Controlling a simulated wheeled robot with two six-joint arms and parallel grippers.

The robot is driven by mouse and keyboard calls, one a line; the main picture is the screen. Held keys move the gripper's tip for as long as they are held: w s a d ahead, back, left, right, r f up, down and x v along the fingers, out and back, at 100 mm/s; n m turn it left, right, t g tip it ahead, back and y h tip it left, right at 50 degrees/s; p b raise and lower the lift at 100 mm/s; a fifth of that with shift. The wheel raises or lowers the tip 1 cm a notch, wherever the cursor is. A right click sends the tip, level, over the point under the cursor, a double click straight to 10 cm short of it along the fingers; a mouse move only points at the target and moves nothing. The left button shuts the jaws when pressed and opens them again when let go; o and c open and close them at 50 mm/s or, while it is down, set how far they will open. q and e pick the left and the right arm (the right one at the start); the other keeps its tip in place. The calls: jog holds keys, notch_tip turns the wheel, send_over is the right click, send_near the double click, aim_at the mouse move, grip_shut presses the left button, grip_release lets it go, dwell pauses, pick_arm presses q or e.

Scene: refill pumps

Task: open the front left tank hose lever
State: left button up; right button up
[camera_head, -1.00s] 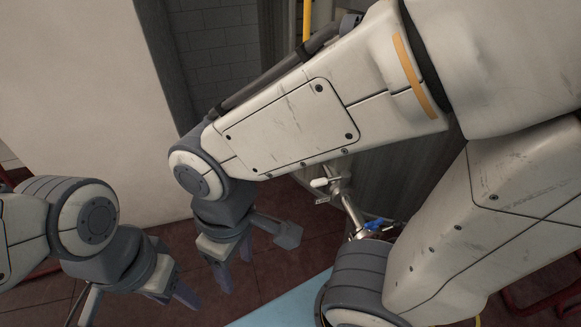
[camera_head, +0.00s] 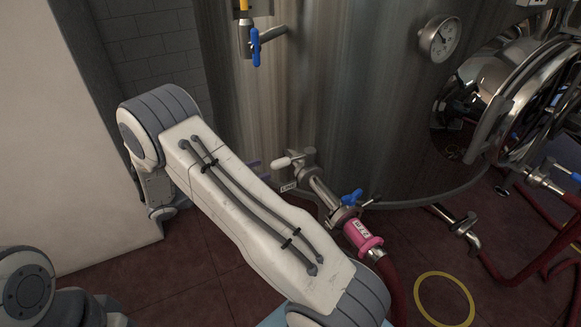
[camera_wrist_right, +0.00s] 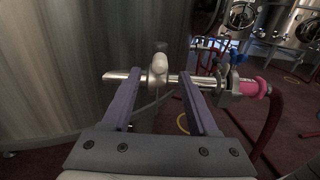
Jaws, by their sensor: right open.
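A steel outlet pipe (camera_head: 318,188) with a white-handled fitting (camera_head: 287,161) leaves the base of the tank (camera_head: 330,90). Further along it a blue lever (camera_head: 351,197) sits just before the pink hose collar (camera_head: 362,236). In the right wrist view the pipe runs across, with the white handle (camera_wrist_right: 158,66) upright. My right gripper (camera_wrist_right: 156,78) is open, its two purple fingers either side of the handle; contact cannot be told. The blue lever (camera_wrist_right: 237,57) is right of the fingers. In the head view my forearm hides most of this gripper. My left gripper is out of view.
A dark red hose (camera_head: 393,285) runs down from the collar. A yellow ring (camera_head: 444,298) lies on the tiled floor. A pale wall (camera_head: 70,130) stands at left.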

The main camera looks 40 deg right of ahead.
send_near(310, 153)
jog(key=x, duration=0.4)
jog(key=shift+w+d+f, duration=0.15)
jog(key=shift+d+f, duration=0.05)
jog(key=shift+d, duration=0.15)
grip_shut()
dwell(1.2)
